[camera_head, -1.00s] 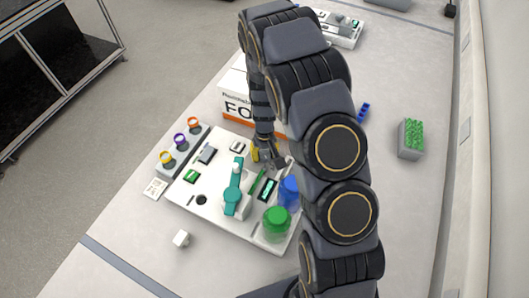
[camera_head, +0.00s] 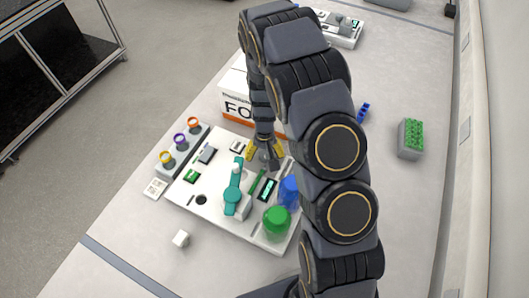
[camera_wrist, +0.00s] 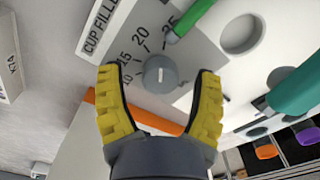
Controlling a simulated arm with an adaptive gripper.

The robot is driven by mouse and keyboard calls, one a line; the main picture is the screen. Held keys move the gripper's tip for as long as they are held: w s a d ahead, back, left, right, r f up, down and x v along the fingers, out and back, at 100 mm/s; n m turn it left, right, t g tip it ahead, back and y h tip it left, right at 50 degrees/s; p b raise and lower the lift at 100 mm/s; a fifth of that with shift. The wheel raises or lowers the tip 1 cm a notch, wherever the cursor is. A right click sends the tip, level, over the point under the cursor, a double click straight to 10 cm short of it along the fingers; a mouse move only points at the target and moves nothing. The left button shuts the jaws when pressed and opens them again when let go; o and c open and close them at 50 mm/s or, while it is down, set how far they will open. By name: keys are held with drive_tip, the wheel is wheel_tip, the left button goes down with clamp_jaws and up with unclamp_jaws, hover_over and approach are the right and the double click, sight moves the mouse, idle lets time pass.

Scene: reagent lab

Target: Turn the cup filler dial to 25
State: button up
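The cup filler dial (camera_wrist: 160,74) is a round grey knob with a short white mark, on a grey panel with the numbers 10, 15, 20 and 25 around it. The "CUP FILLER" label (camera_wrist: 101,26) is at the upper left in the wrist view. I cannot tell exactly which number the mark points to. My gripper (camera_wrist: 158,72) is open, its yellow fingers on either side of the dial with visible gaps. In the head view my gripper (camera_head: 265,150) is over the back of the white station (camera_head: 217,215); the dial is not distinguishable there.
A green rod (camera_head: 256,183), a teal lever arm (camera_head: 232,196), a blue container (camera_head: 289,190) and a green-topped jar (camera_head: 276,221) stand close to the gripper. A white box with an orange band (camera_head: 236,119) is behind. The table at the front left is mostly clear.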

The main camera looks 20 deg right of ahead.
sight(264, 153)
wheel_tip(264, 153, up, 12)
idle(0.6)
idle(0.4)
